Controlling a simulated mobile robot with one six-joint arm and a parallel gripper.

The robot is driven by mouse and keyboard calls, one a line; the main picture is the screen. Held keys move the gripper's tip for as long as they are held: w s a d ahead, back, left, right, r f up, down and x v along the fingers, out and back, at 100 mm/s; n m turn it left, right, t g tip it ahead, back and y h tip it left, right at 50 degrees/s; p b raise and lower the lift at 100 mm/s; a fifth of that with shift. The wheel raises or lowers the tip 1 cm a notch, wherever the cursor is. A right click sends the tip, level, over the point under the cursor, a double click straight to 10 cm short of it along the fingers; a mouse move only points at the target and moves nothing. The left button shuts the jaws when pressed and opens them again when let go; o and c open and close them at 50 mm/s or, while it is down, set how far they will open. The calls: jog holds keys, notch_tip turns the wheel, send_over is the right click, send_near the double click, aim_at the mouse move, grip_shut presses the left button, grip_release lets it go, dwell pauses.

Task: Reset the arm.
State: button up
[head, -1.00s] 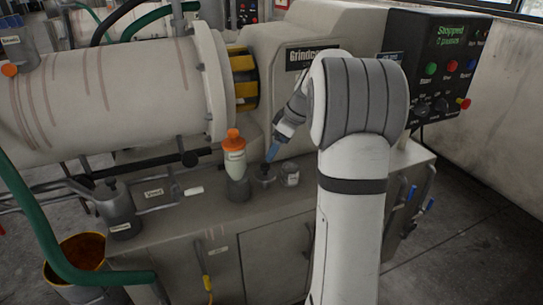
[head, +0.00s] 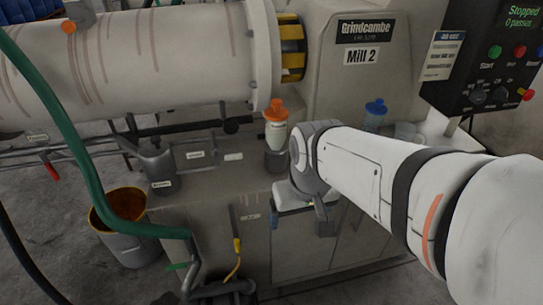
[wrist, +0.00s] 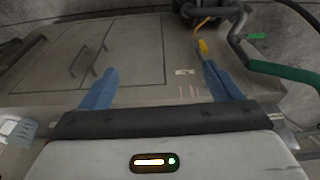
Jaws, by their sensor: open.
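My arm (head: 375,170) reaches in from the right of the head view, with its wrist end low in front of the cabinet of Mill 2. My gripper (wrist: 158,78) shows in the wrist view with its two blue fingers wide apart. Nothing is between them. Beyond the fingers are the grey cabinet front (wrist: 140,70) and its door handles. In the head view the fingers are not clearly seen.
An orange-capped bottle (head: 275,124) stands in a grey holder on the cabinet top, close behind my wrist. A blue-capped bottle (head: 375,113) stands farther right. A green hose (head: 75,150) and a bucket (head: 130,250) are at left. The control panel (head: 500,60) reads Stopped.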

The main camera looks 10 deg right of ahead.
jog(key=shift+s+f, duration=0.2)
jog(key=shift+s, duration=0.1)
